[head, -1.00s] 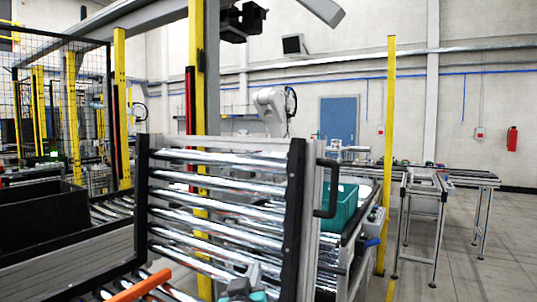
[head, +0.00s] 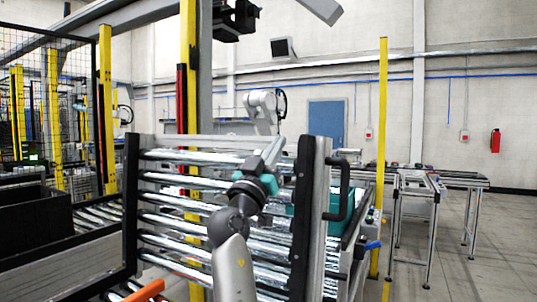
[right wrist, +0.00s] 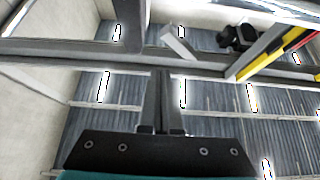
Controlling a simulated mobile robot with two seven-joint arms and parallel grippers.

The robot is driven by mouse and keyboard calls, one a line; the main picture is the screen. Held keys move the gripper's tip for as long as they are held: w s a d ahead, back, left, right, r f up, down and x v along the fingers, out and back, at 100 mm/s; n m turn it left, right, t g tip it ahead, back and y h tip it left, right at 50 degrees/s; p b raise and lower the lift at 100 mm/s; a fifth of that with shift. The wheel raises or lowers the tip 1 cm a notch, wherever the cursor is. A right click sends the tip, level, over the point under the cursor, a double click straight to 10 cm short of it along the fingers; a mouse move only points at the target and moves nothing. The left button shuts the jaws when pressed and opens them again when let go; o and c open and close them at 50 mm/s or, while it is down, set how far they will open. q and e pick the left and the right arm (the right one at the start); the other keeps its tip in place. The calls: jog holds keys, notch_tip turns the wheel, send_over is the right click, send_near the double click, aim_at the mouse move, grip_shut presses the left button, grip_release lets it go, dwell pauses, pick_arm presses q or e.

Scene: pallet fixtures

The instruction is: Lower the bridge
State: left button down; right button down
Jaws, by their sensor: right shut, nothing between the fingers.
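The bridge (head: 310,215) is a roller conveyor section standing raised, with bright metal rollers between dark side rails. A black handle (head: 345,190) sits on its right side. My right gripper (head: 276,144) is in front of the upper right part of the bridge, left of the handle and apart from it. It points upward and is shut and empty. Its closed fingers (right wrist: 160,78) also show in the right wrist view, against the ceiling. My right arm hides part of the rollers. My left gripper is not in view.
A teal crate (head: 303,216) is partly hidden behind the bridge. A black bin (head: 35,225) stands at the left by more rollers. A yellow post (head: 381,130) and a metal-legged conveyor (head: 432,215) stand right. Floor at far right is clear.

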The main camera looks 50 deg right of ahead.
jog(key=w+d, duration=0.1)
jog(key=d, duration=0.5)
jog(key=shift+w+r, duration=0.3)
jog(key=shift+w, duration=0.1)
jog(key=shift+p, duration=0.3)
